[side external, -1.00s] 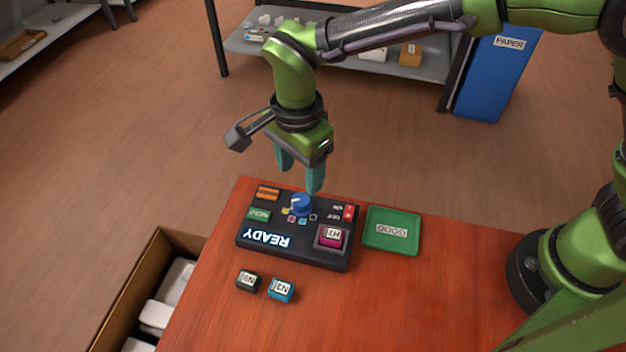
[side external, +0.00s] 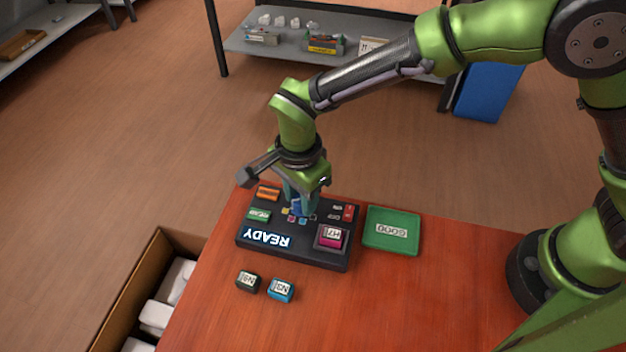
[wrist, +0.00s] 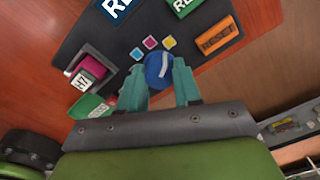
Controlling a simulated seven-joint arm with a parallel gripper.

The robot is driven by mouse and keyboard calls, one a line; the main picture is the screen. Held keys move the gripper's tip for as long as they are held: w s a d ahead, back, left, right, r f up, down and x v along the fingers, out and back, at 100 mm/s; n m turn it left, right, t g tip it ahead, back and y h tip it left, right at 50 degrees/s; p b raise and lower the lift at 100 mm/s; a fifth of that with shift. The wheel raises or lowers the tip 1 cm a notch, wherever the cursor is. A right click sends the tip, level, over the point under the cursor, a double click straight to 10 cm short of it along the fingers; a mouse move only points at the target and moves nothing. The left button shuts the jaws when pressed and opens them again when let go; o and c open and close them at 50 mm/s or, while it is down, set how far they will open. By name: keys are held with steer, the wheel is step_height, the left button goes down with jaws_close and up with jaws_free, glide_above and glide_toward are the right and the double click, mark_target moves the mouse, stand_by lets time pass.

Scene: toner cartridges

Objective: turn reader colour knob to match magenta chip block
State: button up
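The black reader (side external: 262,226) lies on the red-brown table, its display reading READY. A magenta chip block (side external: 331,236) sits in its socket; it also shows in the wrist view (wrist: 96,66). The blue colour knob (wrist: 158,70) has a white pointer line that runs roughly toward the yellow square (wrist: 169,42). A magenta square (wrist: 150,42) and a cyan square (wrist: 136,53) lie beside the yellow one. My gripper (wrist: 160,72) is down at the knob, a teal finger on either side. I cannot tell whether the fingers touch it. In the side view they mostly hide the knob.
A green GOOD tray (side external: 392,249) lies beside the reader. A dark block (side external: 248,281) and a cyan block (side external: 281,290) stand on the table in front. The reader also carries an orange RESET button (wrist: 217,36) and a green button (wrist: 184,5). The table's front right is clear.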

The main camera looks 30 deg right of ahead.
steer(key=c, duration=0.5)
steer(key=shift+o, duration=0.2)
steer(key=shift+n, duration=0.3)
steer(key=n, duration=0.3)
steer(key=shift+r+n, duration=0.1)
steer(key=shift+n, duration=2)
steer(key=o, duration=1)
steer(key=shift+o, duration=0.2)
